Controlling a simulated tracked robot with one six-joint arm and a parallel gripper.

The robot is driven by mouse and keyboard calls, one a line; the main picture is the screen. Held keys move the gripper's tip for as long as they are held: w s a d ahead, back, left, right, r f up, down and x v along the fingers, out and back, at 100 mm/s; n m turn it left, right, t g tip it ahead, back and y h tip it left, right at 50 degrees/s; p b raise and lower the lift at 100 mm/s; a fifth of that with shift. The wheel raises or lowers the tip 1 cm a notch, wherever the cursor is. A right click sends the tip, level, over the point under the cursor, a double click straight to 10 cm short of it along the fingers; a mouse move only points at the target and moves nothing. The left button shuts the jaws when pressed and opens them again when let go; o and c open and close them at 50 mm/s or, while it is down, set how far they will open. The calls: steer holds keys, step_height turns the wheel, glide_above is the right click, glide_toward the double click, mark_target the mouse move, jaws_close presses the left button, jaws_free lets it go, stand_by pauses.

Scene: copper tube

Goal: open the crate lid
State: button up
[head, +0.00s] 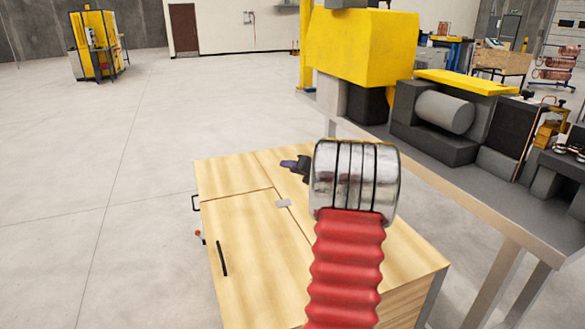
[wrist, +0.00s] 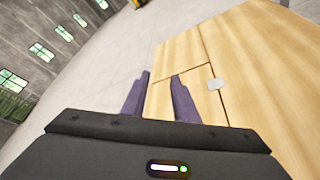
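The light wooden crate (head: 405,265) stands in front of me, its top flat and split by dark seams. The lid panel (head: 255,245) at the front left lies level with the rest, and looks shut. A black bar handle (head: 222,258) is on this panel near its left edge. A small grey plate, perhaps a hinge (head: 283,203), sits at a seam; it also shows in the wrist view (wrist: 217,84). My gripper (head: 288,164) is above the far part of the crate top, away from the handle. In the wrist view its purple fingers (wrist: 160,82) are apart with nothing between them.
A second black handle (head: 195,203) and a small red-and-black part (head: 199,236) are on the crate's left side. A metal bench (head: 450,195) with grey and yellow machinery stands close on the right. Open concrete floor (head: 110,200) lies to the left.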

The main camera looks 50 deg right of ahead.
jaws_close()
stand_by(1.2)
steer(key=shift+o, duration=0.4)
jaws_free()
steer(key=shift+s, duration=0.15)
steer(key=v, duration=1.3)
steer(key=shift+s, duration=0.3)
steer(key=shift+a+r, duration=0.1)
